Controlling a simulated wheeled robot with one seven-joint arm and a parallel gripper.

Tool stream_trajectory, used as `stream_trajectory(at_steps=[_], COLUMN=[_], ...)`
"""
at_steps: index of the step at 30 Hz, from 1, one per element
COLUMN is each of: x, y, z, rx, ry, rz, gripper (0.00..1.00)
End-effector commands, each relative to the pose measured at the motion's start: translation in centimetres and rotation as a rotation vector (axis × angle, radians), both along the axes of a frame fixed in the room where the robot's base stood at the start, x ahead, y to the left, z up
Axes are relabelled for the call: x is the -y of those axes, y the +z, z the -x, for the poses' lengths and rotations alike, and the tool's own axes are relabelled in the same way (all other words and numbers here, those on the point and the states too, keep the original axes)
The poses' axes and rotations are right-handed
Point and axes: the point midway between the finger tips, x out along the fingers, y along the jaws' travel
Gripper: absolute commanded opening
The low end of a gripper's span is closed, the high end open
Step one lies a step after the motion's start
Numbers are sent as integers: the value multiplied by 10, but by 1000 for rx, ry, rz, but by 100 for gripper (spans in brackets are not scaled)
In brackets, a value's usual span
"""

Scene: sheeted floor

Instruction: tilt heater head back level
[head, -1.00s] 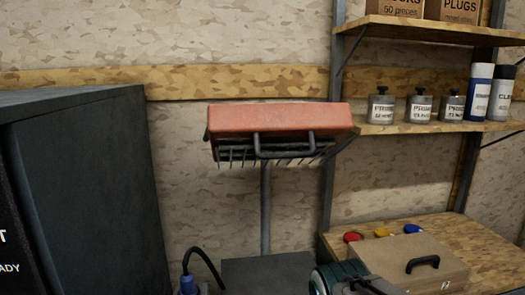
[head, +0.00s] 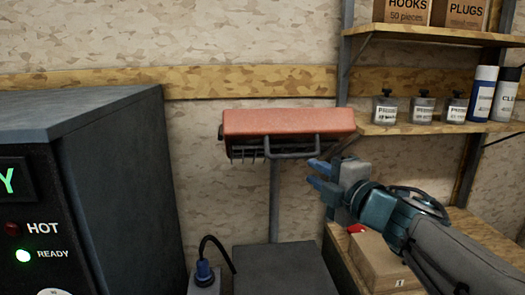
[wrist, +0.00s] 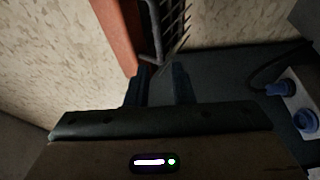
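The heater head is a red-orange housing (head: 288,122) with a dark wire grille under its front edge and a grey bar handle (head: 291,154) across the front. It sits on a grey post (head: 275,200). The grille faces downward and forward; the exact tilt is hard to judge. My gripper (head: 312,174) is just below and right of the handle, fingers pointing left. In the wrist view the housing (wrist: 119,35) and handle (wrist: 155,30) lie just beyond the fingertips (wrist: 160,72). The fingers are apart, with nothing clearly between them.
A dark cabinet (head: 120,170) with a lit READY lamp stands at left.

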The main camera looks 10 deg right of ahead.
Motion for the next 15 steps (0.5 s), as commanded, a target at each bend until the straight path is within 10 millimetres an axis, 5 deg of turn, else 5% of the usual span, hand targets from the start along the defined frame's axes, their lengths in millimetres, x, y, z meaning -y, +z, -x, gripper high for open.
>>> stream_trajectory(at_steps=[7,15], x=[-4,-22], y=[1,0], z=[-11,-57], rx=[6,5], ry=[19,15], rz=[23,22], gripper=[22,22])
